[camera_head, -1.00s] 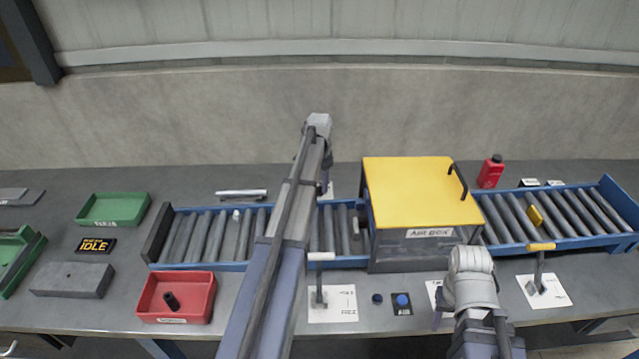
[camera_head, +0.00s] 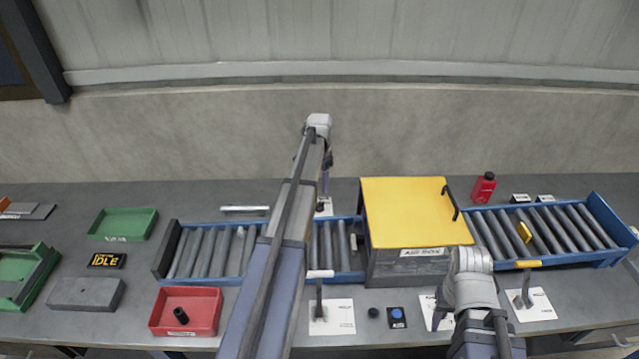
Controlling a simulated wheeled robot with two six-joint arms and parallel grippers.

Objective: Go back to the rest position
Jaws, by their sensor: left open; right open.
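My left arm reaches up across the middle of the head view. Its gripper (camera_head: 325,184) hangs beyond the arm near the back edge of the conveyor, mostly hidden behind the arm; what shows is small, open, and holds nothing that I can see. My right arm is folded at the lower right, in front of the yellow-lidded air box (camera_head: 418,212). Its gripper (camera_head: 439,316) is open and points down over a white card on the front of the table, partly hidden by the wrist.
A blue-framed roller conveyor (camera_head: 203,252) runs both sides of the box. A red tray (camera_head: 210,315) holds a dark cylinder. A green tray (camera_head: 122,224), grey block (camera_head: 87,293) and IDLE sign (camera_head: 106,260) lie left. A red bottle (camera_head: 484,187) stands behind. Levers (camera_head: 525,286) stand in front.

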